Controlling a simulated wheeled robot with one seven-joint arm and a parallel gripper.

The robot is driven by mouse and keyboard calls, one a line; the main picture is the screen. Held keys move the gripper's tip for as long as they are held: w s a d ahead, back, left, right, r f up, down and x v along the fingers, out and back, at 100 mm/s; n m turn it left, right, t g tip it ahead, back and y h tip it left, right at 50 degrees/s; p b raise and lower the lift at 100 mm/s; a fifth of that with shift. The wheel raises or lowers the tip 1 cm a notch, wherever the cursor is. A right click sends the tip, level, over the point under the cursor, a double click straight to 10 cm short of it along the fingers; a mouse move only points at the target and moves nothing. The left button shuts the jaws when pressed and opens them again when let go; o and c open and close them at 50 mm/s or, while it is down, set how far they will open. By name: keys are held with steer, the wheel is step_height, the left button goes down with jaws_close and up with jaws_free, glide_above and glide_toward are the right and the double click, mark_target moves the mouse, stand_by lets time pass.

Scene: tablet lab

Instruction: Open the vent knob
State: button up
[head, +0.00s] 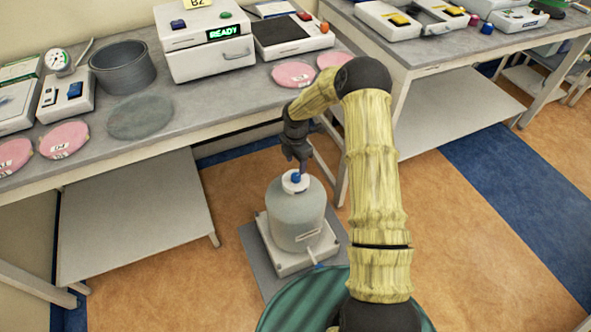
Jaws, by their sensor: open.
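A grey rounded vessel (296,215) stands upright on a white base on the floor, in front of the bench. On its top is a white cap (290,187) with a small blue knob (296,176), which I take as the vent knob. My gripper (299,164) is open and points down just above the cap, close to the blue knob. One dark finger reaches down at the knob's right. I cannot tell whether the fingers touch the knob. How far the knob is turned is too small to see.
A grey bench (180,118) runs behind, bearing a white device with a green READY display (229,32), a dark round pan (122,68) and several pink discs. A second bench (450,50) stands at the right. The orange floor (480,235) at the right is clear.

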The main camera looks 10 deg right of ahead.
step_height(320, 180, up, 11)
stand_by(0.3)
stand_by(0.4)
steer(key=s+r+m+t+p, duration=0.2)
steer(key=s+r+m+p, duration=0.9)
steer(key=s+r+m, duration=1.1)
steer(key=s+m, duration=0.1)
steer(key=s, duration=0.3)
steer(key=shift+s+r+t, duration=0.3)
steer(key=shift+r, duration=0.1)
steer(key=shift+a, duration=0.15)
